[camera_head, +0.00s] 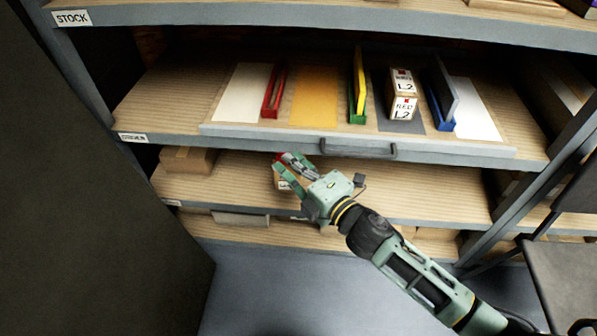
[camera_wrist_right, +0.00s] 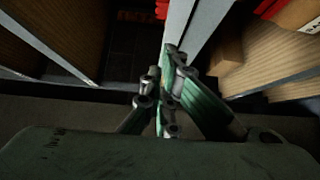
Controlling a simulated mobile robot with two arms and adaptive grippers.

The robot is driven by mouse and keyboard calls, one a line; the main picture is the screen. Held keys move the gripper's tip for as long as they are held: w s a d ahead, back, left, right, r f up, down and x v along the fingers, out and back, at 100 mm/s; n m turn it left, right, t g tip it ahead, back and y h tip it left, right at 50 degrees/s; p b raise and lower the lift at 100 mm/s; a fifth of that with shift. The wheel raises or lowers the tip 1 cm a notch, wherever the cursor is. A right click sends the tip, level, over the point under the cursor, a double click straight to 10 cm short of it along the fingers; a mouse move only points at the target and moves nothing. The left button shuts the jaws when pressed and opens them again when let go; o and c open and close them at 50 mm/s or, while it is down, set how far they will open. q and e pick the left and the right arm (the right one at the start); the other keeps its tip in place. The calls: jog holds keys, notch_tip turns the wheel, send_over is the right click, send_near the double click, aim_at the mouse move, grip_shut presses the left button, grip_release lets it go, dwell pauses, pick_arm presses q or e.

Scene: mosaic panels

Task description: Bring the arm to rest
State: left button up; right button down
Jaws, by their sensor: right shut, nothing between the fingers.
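My right gripper (camera_head: 288,170) is in front of the shelf rack, below the pull-out tray and near the second shelf's front edge. It is shut and empty. Its closed fingers (camera_wrist_right: 165,95) also show in the right wrist view. My right arm (camera_head: 415,270) comes in from the lower right of the head view. Part of a small box on the shelf shows behind the fingers, mostly hidden by them. My left gripper is not in view.
The pull-out tray (camera_head: 455,148) has a dark handle (camera_head: 358,148). It bears red, green-yellow and blue holders, coloured panels and a box (camera_head: 403,95) marked "RED L2". Cardboard boxes (camera_head: 186,160) sit on the shelf below. A dark panel stands at left. The floor (camera_head: 290,290) in front is clear.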

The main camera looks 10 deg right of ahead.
jog(key=shift+v, duration=1.55)
